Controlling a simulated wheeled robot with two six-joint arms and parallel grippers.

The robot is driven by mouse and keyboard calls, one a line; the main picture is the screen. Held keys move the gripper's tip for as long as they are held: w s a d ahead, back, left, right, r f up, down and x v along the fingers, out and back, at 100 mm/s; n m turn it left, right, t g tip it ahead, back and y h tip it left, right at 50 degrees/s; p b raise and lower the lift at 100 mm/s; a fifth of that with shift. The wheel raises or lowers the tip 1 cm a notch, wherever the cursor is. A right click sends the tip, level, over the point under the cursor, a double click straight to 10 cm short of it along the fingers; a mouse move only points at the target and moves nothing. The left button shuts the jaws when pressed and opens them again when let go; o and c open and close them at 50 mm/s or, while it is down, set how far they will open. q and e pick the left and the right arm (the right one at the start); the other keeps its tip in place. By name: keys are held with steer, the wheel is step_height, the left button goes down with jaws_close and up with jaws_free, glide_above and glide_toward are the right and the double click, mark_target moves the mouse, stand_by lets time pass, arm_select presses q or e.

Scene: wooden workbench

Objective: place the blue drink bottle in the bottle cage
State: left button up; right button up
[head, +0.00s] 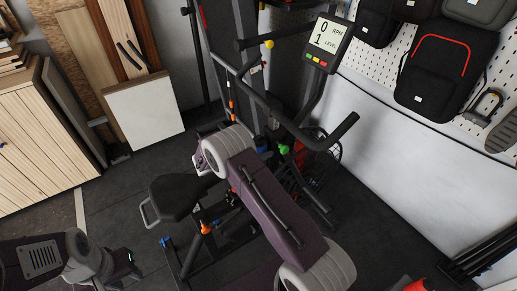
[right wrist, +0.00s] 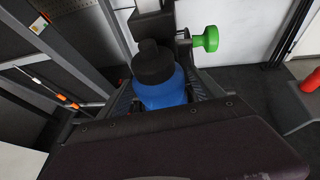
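The blue drink bottle (right wrist: 163,92) has a black cap and stands roughly upright in the right wrist view. Its lower part is hidden behind my purple arm link. In the head view only a small blue patch of it (head: 261,142) shows beside the bike frame. Dark parts flank it, but I cannot tell whether they are the bottle cage. My right gripper (head: 203,161) is at the far end of my purple arm, left of the bottle; its fingers cannot be made out. My left gripper (head: 124,268) is low at the left, far from the bottle; its opening is unclear.
An exercise bike with a display (head: 326,43), handlebars (head: 300,130), black seat (head: 175,196) and green knob (right wrist: 205,39) surrounds the bottle. A wooden cabinet (head: 40,140) stands left. A pegboard with bags (head: 447,65) hangs right. Dark floor (head: 385,215) is clear right of the bike.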

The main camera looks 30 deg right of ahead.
steer(key=v, duration=1.2)
steer(key=s+a+m+g+y, duration=0.1)
steer(key=s+a+m+y, duration=0.1)
steer(key=s+m+y, duration=0.4)
steer(key=s+a+f+m+g+y, duration=0.1)
steer(key=s+m+y, duration=0.6)
steer(key=s+m, duration=0.8)
steer(key=shift+s+a+f, duration=0.25)
steer(key=shift+s+a, duration=0.6)
steer(key=shift+s, duration=0.1)
